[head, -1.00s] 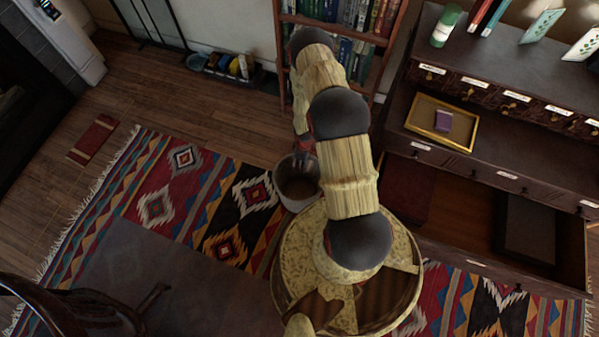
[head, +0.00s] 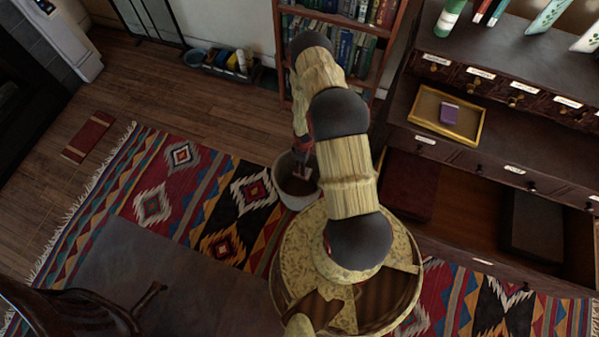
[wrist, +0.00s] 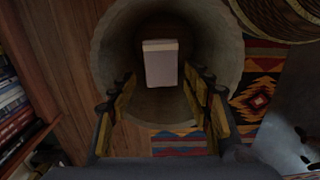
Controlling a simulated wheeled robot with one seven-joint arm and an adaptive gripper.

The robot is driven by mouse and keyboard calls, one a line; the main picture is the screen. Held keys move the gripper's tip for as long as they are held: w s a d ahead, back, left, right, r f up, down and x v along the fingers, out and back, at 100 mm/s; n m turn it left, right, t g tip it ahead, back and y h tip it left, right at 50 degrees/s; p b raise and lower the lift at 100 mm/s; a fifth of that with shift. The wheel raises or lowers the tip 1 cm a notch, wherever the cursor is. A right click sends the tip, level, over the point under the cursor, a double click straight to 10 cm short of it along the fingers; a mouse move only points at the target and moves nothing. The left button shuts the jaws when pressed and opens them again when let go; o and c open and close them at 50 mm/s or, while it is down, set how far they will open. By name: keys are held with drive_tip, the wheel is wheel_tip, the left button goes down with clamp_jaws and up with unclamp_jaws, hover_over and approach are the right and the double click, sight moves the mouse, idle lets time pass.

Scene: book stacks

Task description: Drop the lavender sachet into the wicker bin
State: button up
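A round grey-beige bin (head: 283,189) stands on the rug beside my base; its weave is hard to make out. It also fills the middle of the wrist view (wrist: 222,35). My gripper (wrist: 158,76) points down into its mouth, with the fingers spread wide. A pale, greyish-lavender block (wrist: 160,66), likely the sachet, shows between and beyond the fingertips, touching neither finger. It also shows inside the bin in the head view (head: 302,174). I cannot tell whether it is falling or resting on the bottom. In the head view my arm mostly hides the gripper.
A small purple packet (head: 449,113) lies in a gold-rimmed tray (head: 482,122) on the dark cabinet at right, above an open drawer. A bookcase (head: 385,50) stands behind my arm. A patterned rug (head: 215,205) covers the floor; a dark chair is at lower left.

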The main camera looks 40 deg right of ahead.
drive_tip(key=shift+o, duration=1.4)
wheel_tip(320, 180, up, 12)
idle(0.3)
